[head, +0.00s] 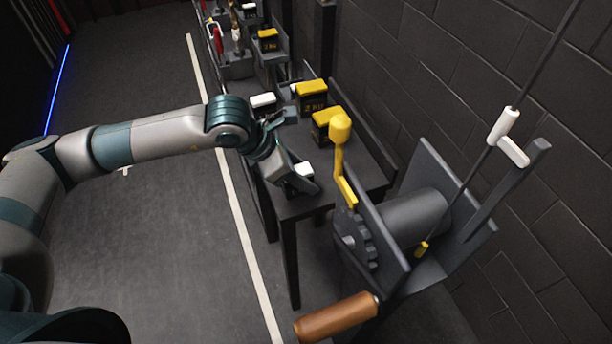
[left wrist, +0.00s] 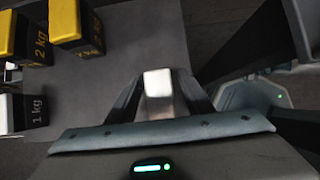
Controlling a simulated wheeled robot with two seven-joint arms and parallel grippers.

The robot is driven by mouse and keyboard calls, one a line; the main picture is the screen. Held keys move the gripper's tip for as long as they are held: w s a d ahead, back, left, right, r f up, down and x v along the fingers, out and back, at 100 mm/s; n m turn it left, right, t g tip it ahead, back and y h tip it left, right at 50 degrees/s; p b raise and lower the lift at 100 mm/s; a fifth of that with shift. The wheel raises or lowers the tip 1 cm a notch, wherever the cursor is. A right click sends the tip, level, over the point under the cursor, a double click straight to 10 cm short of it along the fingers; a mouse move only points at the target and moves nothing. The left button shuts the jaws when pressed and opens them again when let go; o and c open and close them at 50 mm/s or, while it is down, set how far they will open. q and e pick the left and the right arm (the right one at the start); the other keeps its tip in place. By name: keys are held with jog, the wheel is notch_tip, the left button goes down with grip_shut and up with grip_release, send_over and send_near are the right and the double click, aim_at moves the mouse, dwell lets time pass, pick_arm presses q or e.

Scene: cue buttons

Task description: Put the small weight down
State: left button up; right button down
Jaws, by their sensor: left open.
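A small weight with a white top (head: 304,169) is at the near end of the dark table (head: 345,165). It also shows in the left wrist view (left wrist: 158,84), between the two fingers. My left gripper (head: 297,182) is open, with its fingers on either side of this weight and low over the table. I cannot tell whether the fingers touch it, and its lower part is hidden. Another white-topped weight (head: 263,100) stands farther back; in the left wrist view a block marked 1 kg (left wrist: 22,112) is at the left edge. My right gripper is not in view.
Two yellow-topped 2 kg weights (head: 311,92) (head: 325,124) stand on the table behind my gripper. A winch with a yellow lever (head: 340,150), a grey drum (head: 415,215) and a brown handle (head: 336,318) is close at the right. A brick wall (head: 450,70) runs behind.

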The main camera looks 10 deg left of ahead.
pick_arm(q)
jog(key=b+v, duration=0.1)
jog(key=v, duration=0.9)
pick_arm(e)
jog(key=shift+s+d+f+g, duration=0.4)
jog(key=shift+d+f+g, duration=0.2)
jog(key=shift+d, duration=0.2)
pick_arm(q)
jog(key=shift+s+a+r, duration=0.1)
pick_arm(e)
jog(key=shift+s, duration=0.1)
